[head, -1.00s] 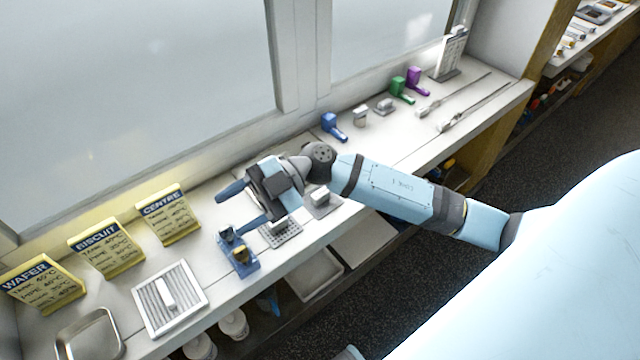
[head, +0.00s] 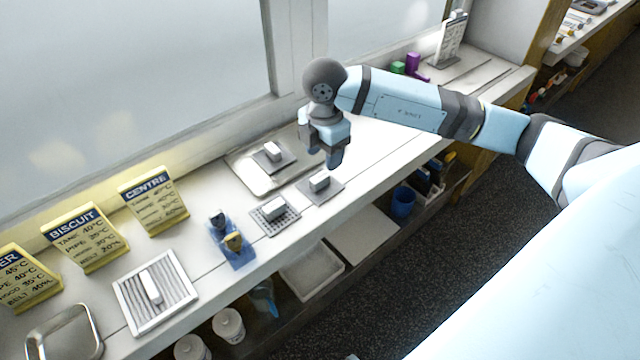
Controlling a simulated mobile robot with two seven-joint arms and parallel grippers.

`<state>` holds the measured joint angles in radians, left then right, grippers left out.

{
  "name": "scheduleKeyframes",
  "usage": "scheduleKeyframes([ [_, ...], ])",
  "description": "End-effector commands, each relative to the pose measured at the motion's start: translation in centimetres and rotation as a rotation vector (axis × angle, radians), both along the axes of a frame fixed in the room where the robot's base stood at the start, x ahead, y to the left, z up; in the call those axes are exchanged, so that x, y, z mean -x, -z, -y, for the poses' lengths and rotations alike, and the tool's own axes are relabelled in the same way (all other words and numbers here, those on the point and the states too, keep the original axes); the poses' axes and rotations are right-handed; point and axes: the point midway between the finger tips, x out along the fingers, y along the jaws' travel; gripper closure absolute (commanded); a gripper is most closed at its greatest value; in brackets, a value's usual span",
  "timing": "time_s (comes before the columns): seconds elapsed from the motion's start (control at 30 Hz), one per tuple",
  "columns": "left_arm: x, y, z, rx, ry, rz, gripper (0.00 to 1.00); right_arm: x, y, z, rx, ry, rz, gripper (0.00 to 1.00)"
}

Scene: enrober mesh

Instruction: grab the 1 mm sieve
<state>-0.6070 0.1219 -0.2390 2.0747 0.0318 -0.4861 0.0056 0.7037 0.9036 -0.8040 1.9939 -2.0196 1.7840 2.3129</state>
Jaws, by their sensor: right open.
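Three small grey plates with white block handles lie near the middle of the counter. One with visible coarse holes (head: 268,222) is nearest the blue holder. A finer-looking grey one (head: 334,192) lies to its right. A third (head: 262,163) rests on a shiny tray behind them. No size marking is readable, so I cannot tell which is the 1 mm sieve. My right gripper (head: 325,156) points down, open and empty, above and slightly behind the finer-looking plate, apart from it. My left gripper is out of view.
A blue holder (head: 240,259) with small items and a ribbed white rack (head: 178,308) stand left of the plates. Yellow signs, including CENTRE (head: 155,203), line the window side. A shelf below holds a white tray (head: 312,275). Green and purple items stand at the right.

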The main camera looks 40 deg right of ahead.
Motion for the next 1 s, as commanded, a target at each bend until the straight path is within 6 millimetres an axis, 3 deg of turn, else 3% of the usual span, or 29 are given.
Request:
scheduleKeyframes([
  [0.33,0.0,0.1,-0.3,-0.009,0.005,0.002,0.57,0.0,2.6,-0.1,-0.002,-0.001,-0.002,0.47],
  [0.6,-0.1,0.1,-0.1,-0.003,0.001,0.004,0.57,0.0,6.4,-0.3,-0.002,-0.002,-0.002,0.47],
  [0.83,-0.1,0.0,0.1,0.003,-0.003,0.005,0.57,-0.1,6.7,-0.3,-0.002,-0.002,0.001,0.47],
  [1.0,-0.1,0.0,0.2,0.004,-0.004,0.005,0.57,-0.1,6.7,-0.3,-0.002,-0.002,0.001,0.84],
])
